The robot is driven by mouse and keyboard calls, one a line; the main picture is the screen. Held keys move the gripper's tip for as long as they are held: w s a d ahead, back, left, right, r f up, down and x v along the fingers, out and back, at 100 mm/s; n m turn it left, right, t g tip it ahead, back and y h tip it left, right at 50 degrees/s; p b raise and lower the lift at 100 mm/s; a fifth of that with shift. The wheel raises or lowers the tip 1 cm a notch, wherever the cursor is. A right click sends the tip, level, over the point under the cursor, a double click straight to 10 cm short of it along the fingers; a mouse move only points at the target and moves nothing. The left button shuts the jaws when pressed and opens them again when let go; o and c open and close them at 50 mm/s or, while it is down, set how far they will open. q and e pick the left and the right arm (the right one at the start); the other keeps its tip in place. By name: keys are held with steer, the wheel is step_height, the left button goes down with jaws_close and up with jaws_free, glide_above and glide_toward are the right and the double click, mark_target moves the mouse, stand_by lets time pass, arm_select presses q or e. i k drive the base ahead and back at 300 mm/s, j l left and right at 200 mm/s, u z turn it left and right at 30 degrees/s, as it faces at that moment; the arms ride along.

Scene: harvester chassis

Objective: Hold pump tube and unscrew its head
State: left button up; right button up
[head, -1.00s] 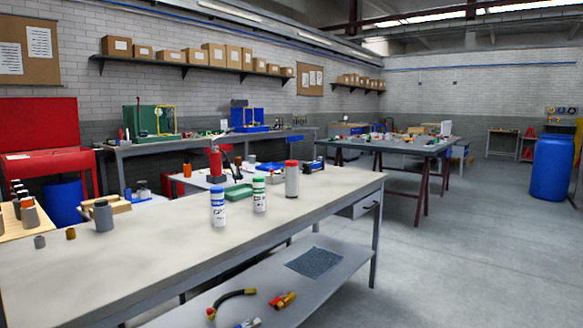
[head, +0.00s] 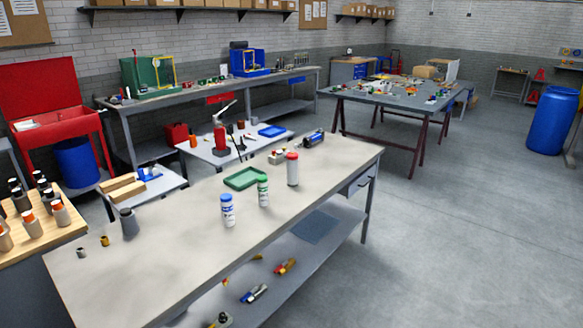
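Neither of my grippers is in view. No part is clearly recognisable as the pump tube. One possible match is a dark cylinder with a blue band (head: 314,138), lying at the far end of the near workbench (head: 190,262). Another is a red upright device with a pale lever (head: 220,138), standing on a low table behind the bench. A grey bottle-like part (head: 129,223) stands at the bench's left end. At this distance I cannot tell whether any of these has a screwed head.
A white bottle with a blue cap (head: 228,211), one with a green cap (head: 263,191) and one with a red cap (head: 292,169) stand mid-bench near a green tray (head: 245,178). A wooden table (head: 62,230) holds several orange-marked parts.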

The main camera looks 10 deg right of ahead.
mark_target(293, 166)
steer(key=i+l+u, duration=0.15)
steer(key=i+l, duration=0.4)
steer(key=i+l+u, duration=0.2)
steer(key=i+l, duration=0.35)
steer(key=i+l+u, duration=0.15)
steer(key=i+l, duration=0.35)
steer(key=l, duration=0.2)
